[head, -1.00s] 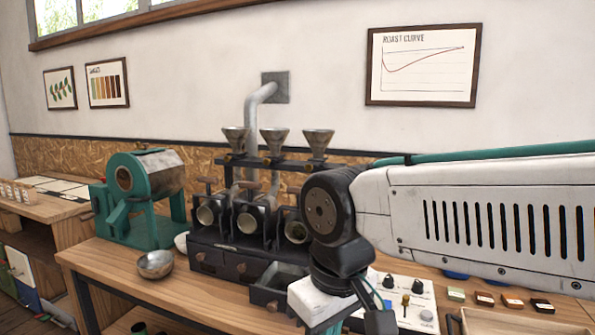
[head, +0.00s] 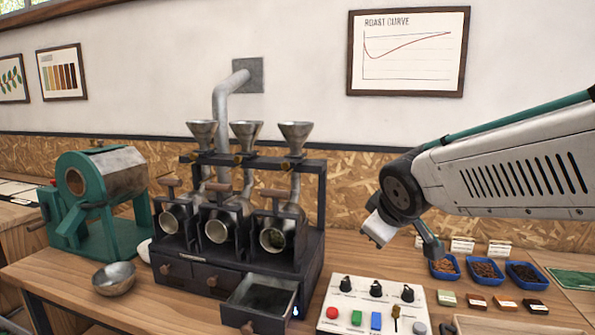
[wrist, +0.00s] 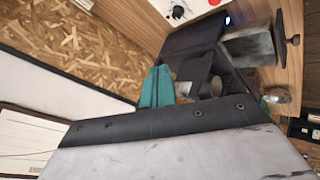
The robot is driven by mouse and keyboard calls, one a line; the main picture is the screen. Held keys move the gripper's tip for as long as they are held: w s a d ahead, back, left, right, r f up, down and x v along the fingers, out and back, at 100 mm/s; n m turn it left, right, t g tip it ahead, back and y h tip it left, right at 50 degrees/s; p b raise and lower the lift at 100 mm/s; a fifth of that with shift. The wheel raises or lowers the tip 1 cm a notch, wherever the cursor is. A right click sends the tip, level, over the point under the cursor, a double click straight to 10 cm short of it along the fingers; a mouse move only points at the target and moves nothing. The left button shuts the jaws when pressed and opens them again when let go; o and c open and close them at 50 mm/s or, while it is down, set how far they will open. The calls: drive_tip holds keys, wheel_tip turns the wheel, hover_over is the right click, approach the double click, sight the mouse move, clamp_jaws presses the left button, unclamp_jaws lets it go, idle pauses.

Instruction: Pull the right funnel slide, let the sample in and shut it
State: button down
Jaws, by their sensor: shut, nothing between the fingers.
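The right funnel (head: 294,135) stands on the dark rack of the three-barrel roaster (head: 310,215). A small brass slide knob (head: 288,161) shows just below it; I cannot tell how far the slide is in. The right barrel (head: 275,238) has something dark greenish in its mouth. My gripper (wrist: 156,74) shows in the wrist view as teal fingers close together, shut and empty. In the head view my arm's end is right of the rack, apart from it, and the fingers are not clearly seen. The middle funnel (head: 245,134) and left funnel (head: 202,133) stand alongside.
An open drawer (head: 240,314) juts from the roaster's front right. A control panel (head: 345,297) with knobs and buttons lies to its right. Blue trays (head: 524,285) of beans stand farther right. A metal bowl (head: 114,280) and a teal drum roaster (head: 85,225) are at left.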

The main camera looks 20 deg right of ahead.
sight(290, 162)
drive_tip(key=w+r+n+t+y, duration=0.1)
drive_tip(key=w+r+n+t, duration=0.25)
drive_tip(key=w, duration=0.35)
drive_tip(key=w+r+n+t+y, duration=0.2)
drive_tip(key=w+n+t, duration=0.1)
drive_tip(key=w+n, duration=0.3)
drive_tip(key=w+a+n+y, duration=0.4)
drive_tip(key=w+n+y, duration=0.2)
drive_tip(key=w, duration=0.2)
drive_tip(key=w+a+n+y, duration=0.5)
drive_tip(key=w+n, duration=0.1)
drive_tip(key=w, duration=0.1)
drive_tip(key=shift+w+g+y, duration=0.35)
drive_tip(key=shift+g+y, duration=0.05)
drive_tip(key=shift+g, duration=0.05)
drive_tip(key=shift+a, duration=0.1)
